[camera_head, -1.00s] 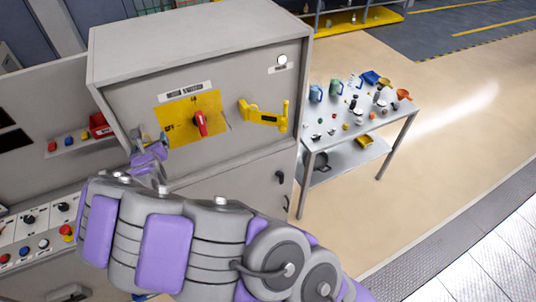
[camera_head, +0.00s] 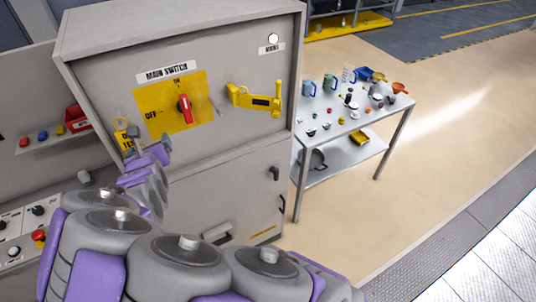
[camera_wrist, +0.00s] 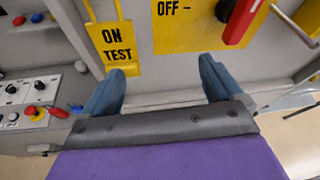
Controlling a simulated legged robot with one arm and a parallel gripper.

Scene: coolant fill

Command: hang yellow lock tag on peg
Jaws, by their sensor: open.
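The yellow lock tag (camera_head: 121,136) hangs at the left edge of the grey cabinet front. In the wrist view the tag (camera_wrist: 114,42) reads "ON TEST", with a yellow strap running up out of frame. A thin metal peg (camera_head: 215,108) sticks out right of the red switch handle; it also shows at the top right of the wrist view (camera_wrist: 293,24). My gripper (camera_head: 150,152) is in front of the cabinet, just below and right of the tag. In the wrist view my gripper (camera_wrist: 160,82) is open and empty, with the tag beyond its left finger.
The red main switch (camera_head: 185,108) sits on a yellow plate (camera_head: 160,118). A yellow lever (camera_head: 255,98) projects to its right. A control panel with buttons (camera_head: 38,236) is at left. A table with small items (camera_head: 395,112) stands at right, with open floor beyond.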

